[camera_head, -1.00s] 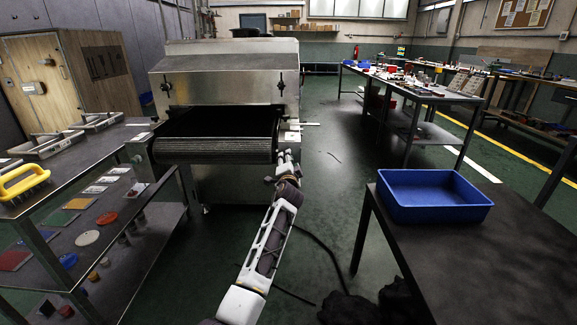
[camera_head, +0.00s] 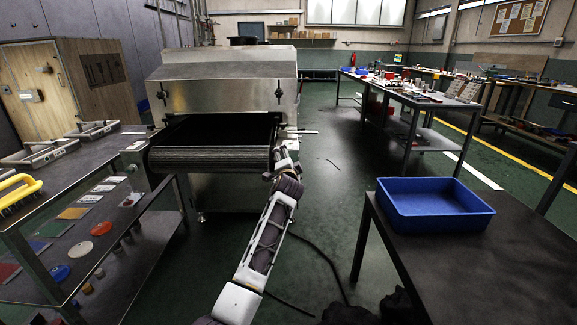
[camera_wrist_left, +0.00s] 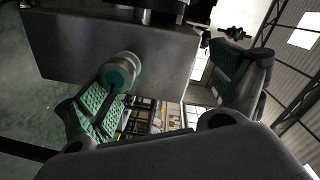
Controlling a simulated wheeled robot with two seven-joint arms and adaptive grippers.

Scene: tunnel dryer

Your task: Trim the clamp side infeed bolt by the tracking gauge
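The steel tunnel dryer (camera_head: 225,90) stands ahead, its mesh belt and infeed roller (camera_head: 210,160) facing me. My left arm reaches to the right end of the roller. My left gripper (camera_head: 283,155) is small and partly hidden there by its own wrist. In the left wrist view the left gripper (camera_wrist_left: 165,95) has its green-padded fingers wide apart. A round grey knob-like bolt end with a teal face (camera_wrist_left: 118,74) sits close to the left finger, in front of a grey metal plate (camera_wrist_left: 110,40); contact cannot be told. I cannot make out the tracking gauge. My right gripper is not in view.
A dark table (camera_head: 480,260) with a blue bin (camera_head: 432,205) stands right. A cable (camera_head: 325,260) lies on the open floor between.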

